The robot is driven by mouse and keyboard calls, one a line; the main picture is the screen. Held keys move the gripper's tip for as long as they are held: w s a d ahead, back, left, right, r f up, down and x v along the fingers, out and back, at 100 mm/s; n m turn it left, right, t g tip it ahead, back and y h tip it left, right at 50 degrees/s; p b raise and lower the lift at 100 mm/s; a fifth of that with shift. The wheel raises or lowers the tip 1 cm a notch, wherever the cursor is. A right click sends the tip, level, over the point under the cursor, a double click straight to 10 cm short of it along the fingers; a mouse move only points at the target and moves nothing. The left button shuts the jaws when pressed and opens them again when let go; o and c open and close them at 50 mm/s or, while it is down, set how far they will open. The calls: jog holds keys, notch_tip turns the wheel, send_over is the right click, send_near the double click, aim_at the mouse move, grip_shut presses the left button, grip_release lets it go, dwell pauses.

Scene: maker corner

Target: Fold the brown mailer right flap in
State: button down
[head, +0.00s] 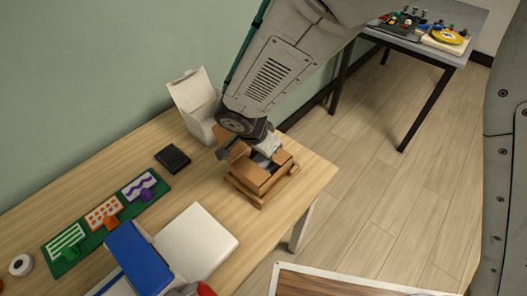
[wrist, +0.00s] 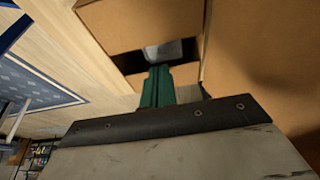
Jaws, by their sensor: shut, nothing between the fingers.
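The brown mailer (head: 277,182) is a small cardboard box near the right end of the wooden workbench. Some of its flaps stand up or spread outward, and a brown flap rises at its left, partly behind my gripper. My gripper (head: 265,158) is shut and empty, pointing down at the top of the mailer; I cannot tell whether it touches it. In the wrist view, brown cardboard panels (wrist: 255,60) fill the top and right, close up. My green fingers (wrist: 158,86) lie before a dark gap between panels, with something pale inside. My arm hides part of the mailer.
An open white box (head: 194,100) stands behind, against the wall. A black block (head: 172,158), a green board (head: 105,222) with patterned cards, a white flat box (head: 205,240) and a blue box (head: 137,258) lie to the left. The bench's right edge is close.

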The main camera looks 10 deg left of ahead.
jog(key=shift+w+d+r, duration=0.25)
jog(key=shift+w, duration=0.2)
jog(key=shift+r, duration=0.45)
notch_tip(320, 180, up, 3)
jog(key=shift+r, duration=0.1)
jog(key=s+a+r, duration=0.3)
jog(key=s+r, duration=0.3)
jog(key=r, duration=0.1)
jog(key=shift+a, duration=0.2)
